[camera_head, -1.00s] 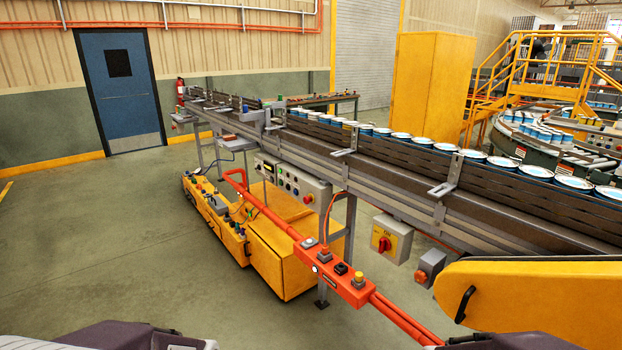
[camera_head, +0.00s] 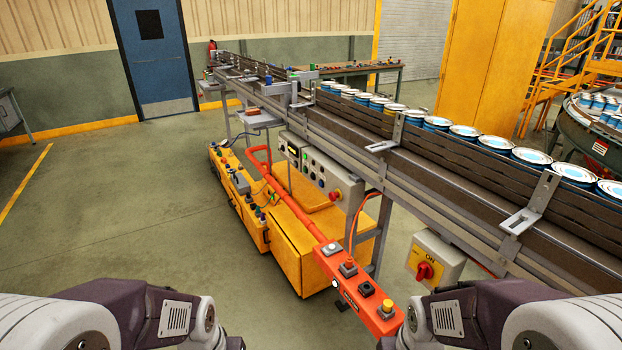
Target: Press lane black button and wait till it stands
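A black button (camera_head: 367,289) sits on the orange control box (camera_head: 351,303) in front of the conveyor lane, at the lower centre right. On the same box are a red button (camera_head: 348,268), a grey button (camera_head: 331,249) and a yellow button (camera_head: 387,307). The conveyor lane (camera_head: 448,189) runs from the back left to the right edge and carries a row of blue and white cans (camera_head: 465,133). Both my arms show only as links at the bottom corners. Neither gripper shows, and nothing touches the black button.
A yellow wheeled unit (camera_head: 315,237) stands under the lane. The floor at left is clear up to the blue door (camera_head: 160,60).

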